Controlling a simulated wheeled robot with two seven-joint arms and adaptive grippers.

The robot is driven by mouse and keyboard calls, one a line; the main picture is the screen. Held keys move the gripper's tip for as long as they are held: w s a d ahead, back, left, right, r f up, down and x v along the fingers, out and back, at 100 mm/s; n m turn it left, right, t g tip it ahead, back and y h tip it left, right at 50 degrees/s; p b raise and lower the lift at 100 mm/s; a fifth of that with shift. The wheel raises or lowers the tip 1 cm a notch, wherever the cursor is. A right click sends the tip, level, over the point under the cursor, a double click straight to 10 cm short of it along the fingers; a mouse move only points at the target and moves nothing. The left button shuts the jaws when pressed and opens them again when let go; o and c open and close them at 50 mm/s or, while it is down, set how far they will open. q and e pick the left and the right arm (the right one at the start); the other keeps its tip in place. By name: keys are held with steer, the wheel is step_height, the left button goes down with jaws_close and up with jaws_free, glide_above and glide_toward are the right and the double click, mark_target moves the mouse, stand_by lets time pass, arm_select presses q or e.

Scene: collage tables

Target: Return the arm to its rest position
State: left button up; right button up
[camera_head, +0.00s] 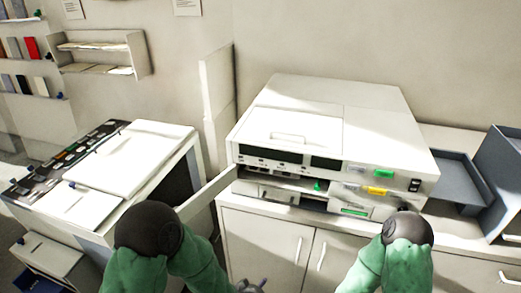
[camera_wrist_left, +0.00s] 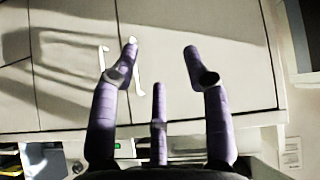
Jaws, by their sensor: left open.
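My left arm (camera_head: 185,265) comes in at the lower left of the head view, green with a dark joint. A small part of my left gripper shows at the bottom edge, in front of the white cabinet (camera_head: 262,240). In the left wrist view my left gripper (camera_wrist_left: 161,55) is open and empty, its purple fingers spread apart before pale cabinet doors. My right arm (camera_head: 390,262) shows at the lower right, and its gripper is out of view.
A large white machine (camera_head: 335,110) with an open front flap stands on the cabinet. A white copier (camera_head: 120,165) stands at left. Grey trays (camera_head: 450,180) lie at right. Wall shelves (camera_head: 100,55) hang at upper left.

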arm_select(q)
steer(key=s+a+f+n+g, duration=0.1)
steer(key=s+a+f+g, duration=0.2)
steer(key=s+f, duration=0.3)
steer(key=s+a+f+n+g+h, duration=0.1)
steer(key=s+a+f+n+g, duration=0.1)
steer(key=s+a+f+g, duration=0.2)
steer(key=s+a+f, duration=0.2)
steer(key=s+f, duration=0.1)
steer(key=f, duration=0.1)
steer(key=shift+s+a+f+g, duration=0.2)
steer(key=shift+s+f+g, duration=0.05)
steer(key=shift+s+g, duration=0.05)
stand_by(0.5)
